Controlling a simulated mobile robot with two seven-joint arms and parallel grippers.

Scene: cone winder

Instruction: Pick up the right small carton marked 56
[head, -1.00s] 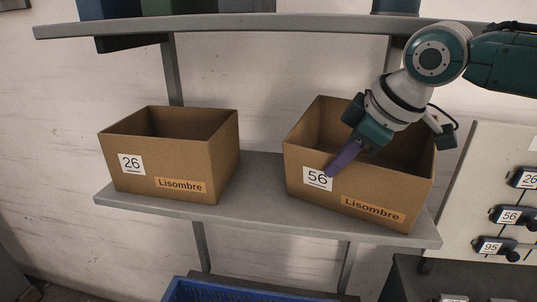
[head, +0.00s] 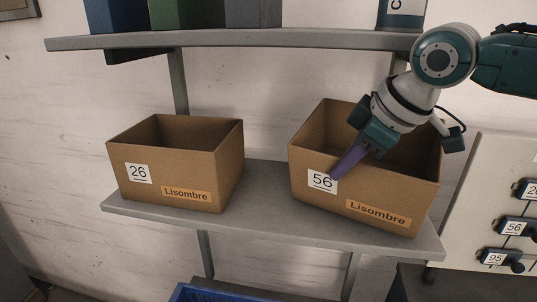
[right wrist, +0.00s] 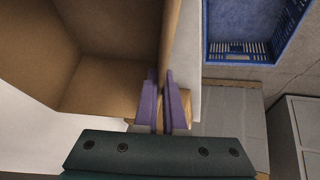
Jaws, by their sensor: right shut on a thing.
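The right small carton (head: 320,199), brown and open-topped with a 56 label and a Lisombre tag, is at the right end of the grey shelf in the head view. My right gripper (head: 336,174) comes down over it from the upper right, shut on its front wall next to the 56 label. In the right wrist view, the purple fingers (right wrist: 163,80) pinch the wall of the carton (right wrist: 95,88) from both sides. The carton looks slightly raised off the shelf, though its underside is hidden. My left gripper is not in view.
Another carton (head: 150,193) marked 26 stands to the left on the same shelf (head: 268,232), with a gap between. An upper shelf (head: 250,38) with binders runs above. A blue crate (right wrist: 236,57) is below. A panel with numbered labels (head: 500,200) stands at the right.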

